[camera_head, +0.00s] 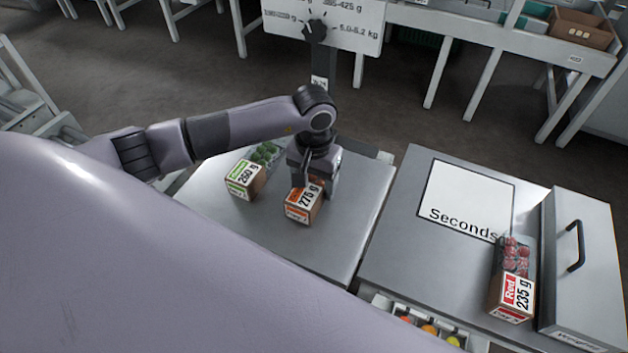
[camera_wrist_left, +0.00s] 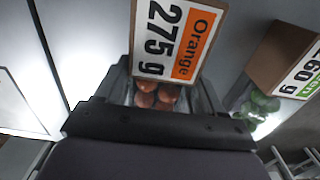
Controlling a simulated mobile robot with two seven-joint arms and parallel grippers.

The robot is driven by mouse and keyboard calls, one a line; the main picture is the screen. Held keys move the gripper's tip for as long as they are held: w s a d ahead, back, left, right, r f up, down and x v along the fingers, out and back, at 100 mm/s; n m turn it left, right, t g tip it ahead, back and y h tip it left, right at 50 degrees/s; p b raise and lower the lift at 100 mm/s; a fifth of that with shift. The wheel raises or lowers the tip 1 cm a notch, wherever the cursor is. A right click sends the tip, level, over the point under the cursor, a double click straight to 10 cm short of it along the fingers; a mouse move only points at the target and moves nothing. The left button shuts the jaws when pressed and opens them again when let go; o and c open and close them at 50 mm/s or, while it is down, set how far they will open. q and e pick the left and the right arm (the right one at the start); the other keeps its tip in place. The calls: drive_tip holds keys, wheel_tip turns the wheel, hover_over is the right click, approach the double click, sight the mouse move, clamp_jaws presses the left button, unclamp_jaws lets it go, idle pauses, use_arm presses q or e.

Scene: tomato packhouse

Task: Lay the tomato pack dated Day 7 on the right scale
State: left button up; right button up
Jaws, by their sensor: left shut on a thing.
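A carton pack with an orange label reading 275 g (camera_head: 301,207) stands on the left steel surface (camera_head: 330,245). My left gripper (camera_head: 314,183) comes down on it from above and is shut on it. In the left wrist view the pack's Orange label (camera_wrist_left: 178,40) and reddish-orange tomatoes (camera_wrist_left: 158,96) show between the fingers of the gripper (camera_wrist_left: 165,85). A green-label pack reading 260 g (camera_head: 243,181) stands to its left, apart. A red-label pack reading 235 g (camera_head: 513,290) is at the far right. No day date is legible. My right gripper is out of view.
A white Seconds panel (camera_head: 470,195) lies on the right steel table (camera_head: 400,255), which is otherwise mostly bare. A steel box with a black handle (camera_head: 585,265) borders its right. A dial board (camera_head: 335,22) stands behind on a post. Loose tomatoes (camera_head: 430,330) sit in front.

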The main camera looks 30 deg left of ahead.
use_arm(q)
drive_tip(key=shift+f, duration=0.2)
drive_tip(key=o, duration=1.3)
drive_tip(key=shift+o, duration=0.2)
drive_tip(key=shift+r, duration=0.35)
wheel_tip(320, 180, up, 5)
drive_tip(key=shift+r, duration=0.75)
